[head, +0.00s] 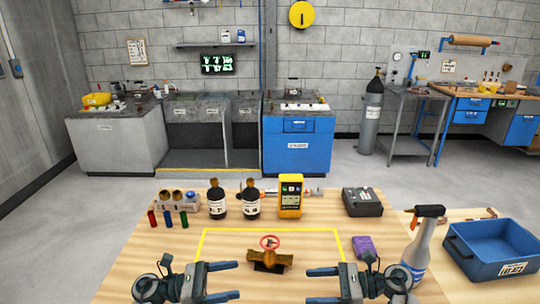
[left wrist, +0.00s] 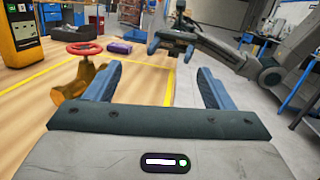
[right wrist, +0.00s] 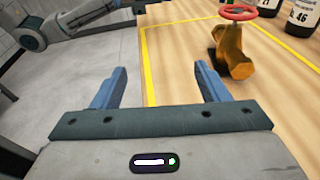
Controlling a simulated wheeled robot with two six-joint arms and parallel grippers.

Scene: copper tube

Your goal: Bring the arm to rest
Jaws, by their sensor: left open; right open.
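My left gripper (head: 233,281) is open and empty at the front of the table, left of the brass valve. My right gripper (head: 312,286) is open and empty at the front, right of the valve. The brass valve (head: 268,259) with a red handwheel stands on the wooden table inside a yellow outline. It also shows in the left wrist view (left wrist: 85,80) and in the right wrist view (right wrist: 231,50). Both grippers are apart from the valve, and nothing is between their fingers in the wrist views (left wrist: 157,80) (right wrist: 160,80).
Bottles (head: 218,199), a yellow meter (head: 290,196), a dark box (head: 362,202) and small coloured tubes (head: 167,219) stand along the table's back. The yellow-outlined area around the valve is otherwise clear.

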